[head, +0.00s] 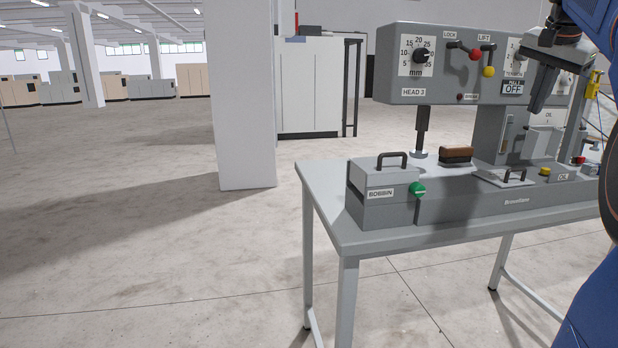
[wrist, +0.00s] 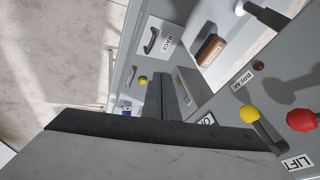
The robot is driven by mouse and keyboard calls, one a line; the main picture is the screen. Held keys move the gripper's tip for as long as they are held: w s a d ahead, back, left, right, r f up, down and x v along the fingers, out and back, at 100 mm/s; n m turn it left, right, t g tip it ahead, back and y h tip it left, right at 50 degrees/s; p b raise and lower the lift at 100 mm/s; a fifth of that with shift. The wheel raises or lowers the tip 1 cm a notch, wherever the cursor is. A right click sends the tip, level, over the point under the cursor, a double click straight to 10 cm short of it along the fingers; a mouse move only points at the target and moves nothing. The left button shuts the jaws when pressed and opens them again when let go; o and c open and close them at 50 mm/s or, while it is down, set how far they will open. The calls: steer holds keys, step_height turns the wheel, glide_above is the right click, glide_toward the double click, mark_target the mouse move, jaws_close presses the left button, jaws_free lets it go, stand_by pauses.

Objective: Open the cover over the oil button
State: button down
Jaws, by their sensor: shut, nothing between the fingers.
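A small grey block labelled OIL (head: 562,177) sits on the right part of the machine bed, beside a yellow knob (head: 545,171). I cannot tell whether this block is the cover; no oil button shows. The yellow knob also shows in the wrist view (wrist: 142,80). My gripper (head: 537,108) is shut and empty, pointing down above the bed, in front of the right end of the control panel. In the wrist view its fingers (wrist: 164,82) point toward the bed near the yellow knob, apart from it. The lower part of that view is blocked by my own wrist.
A BOBBIN box (head: 385,180) with a handle, a green knob (head: 417,188), a wooden brush (head: 455,155) and a handled plate (head: 503,178) stand left of the OIL block. Floor at left is clear.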

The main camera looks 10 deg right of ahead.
steer(key=s+a+f+n, duration=0.35)
steer(key=a+f, duration=0.55)
steer(key=a, duration=0.3)
steer(key=s+a+f+n+y, duration=0.1)
steer(key=s+a+f+n, duration=0.2)
steer(key=s+a+f, duration=0.3)
steer(key=s+a+f+n+y, duration=0.1)
steer(key=s+a+f+n, duration=0.3)
steer(key=f, duration=1.1)
steer(key=s+a+f+n+y, duration=0.1)
steer(key=s+a+f+n, duration=0.3)
steer(key=s+a+f, duration=0.5)
step_height(320, 180, down, 2)
steer(key=shift+s+f, duration=0.25)
steer(key=shift+s, duration=0.2)
steer(key=shift+a, duration=0.2)
